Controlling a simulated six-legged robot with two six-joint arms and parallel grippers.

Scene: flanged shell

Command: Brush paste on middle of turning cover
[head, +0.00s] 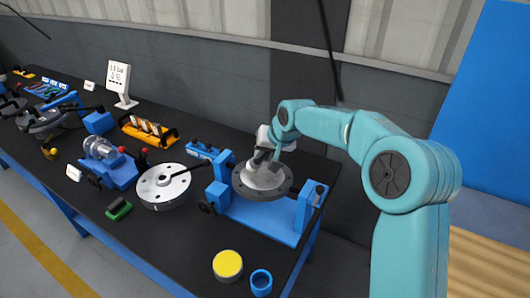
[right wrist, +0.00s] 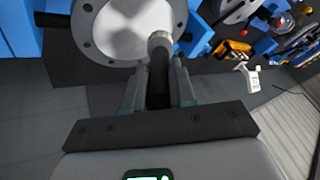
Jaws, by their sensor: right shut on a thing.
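The turning cover (head: 278,187) sits in a blue stand (head: 262,222) at the right end of the bench. It has a dark flange with holes and a pale raised middle, which also shows at the top of the right wrist view (right wrist: 118,28). My right gripper (head: 264,153) is over the cover's middle. In the right wrist view its fingers (right wrist: 158,92) are shut on a dark-handled brush (right wrist: 158,80). The brush's pale round end (right wrist: 160,42) overlaps the cover's face; I cannot tell whether it touches. My left gripper is not in view.
A round yellow-topped tin (head: 228,264) and a blue cup (head: 261,281) stand at the front corner. A grey flanged disc (head: 163,187) lies left of the stand, with a green-black block (head: 119,209) nearby. A white display (head: 120,78) stands behind. The bench front centre is clear.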

